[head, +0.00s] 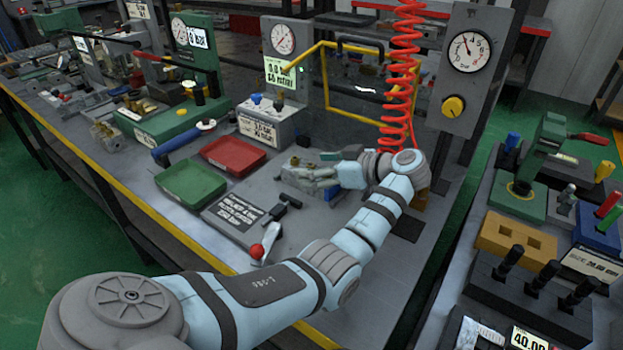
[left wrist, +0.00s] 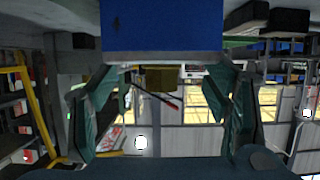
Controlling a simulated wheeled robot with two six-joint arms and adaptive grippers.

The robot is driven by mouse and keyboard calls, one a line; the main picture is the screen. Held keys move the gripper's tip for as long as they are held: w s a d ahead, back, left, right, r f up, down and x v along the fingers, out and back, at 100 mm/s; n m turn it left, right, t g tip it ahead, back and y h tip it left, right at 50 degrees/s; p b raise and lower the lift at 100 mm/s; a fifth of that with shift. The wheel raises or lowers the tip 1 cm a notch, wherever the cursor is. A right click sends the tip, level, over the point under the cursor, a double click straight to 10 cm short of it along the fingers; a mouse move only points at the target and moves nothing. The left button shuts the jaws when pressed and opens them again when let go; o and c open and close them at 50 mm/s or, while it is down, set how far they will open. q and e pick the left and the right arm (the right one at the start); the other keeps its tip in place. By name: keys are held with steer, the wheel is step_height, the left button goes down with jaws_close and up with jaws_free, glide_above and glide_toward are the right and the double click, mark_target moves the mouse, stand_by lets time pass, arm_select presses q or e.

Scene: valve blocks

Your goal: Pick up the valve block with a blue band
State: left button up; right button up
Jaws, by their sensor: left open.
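The fingers of my left gripper (left wrist: 165,100) stand apart on either side of that piece. I cannot tell whether they touch the block. My right gripper is not in view.
A green tray (head: 190,187) and a red tray (head: 233,156) lie left of the gripper. A black plate with a red-knobbed lever (head: 257,251) is in front. A red coiled hose (head: 402,70) and yellow frame (head: 325,75) stand close behind. A second bench (head: 480,225) is at right.

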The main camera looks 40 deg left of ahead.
arm_select(q)
steer(key=shift+x, duration=1.1)
jaws_close()
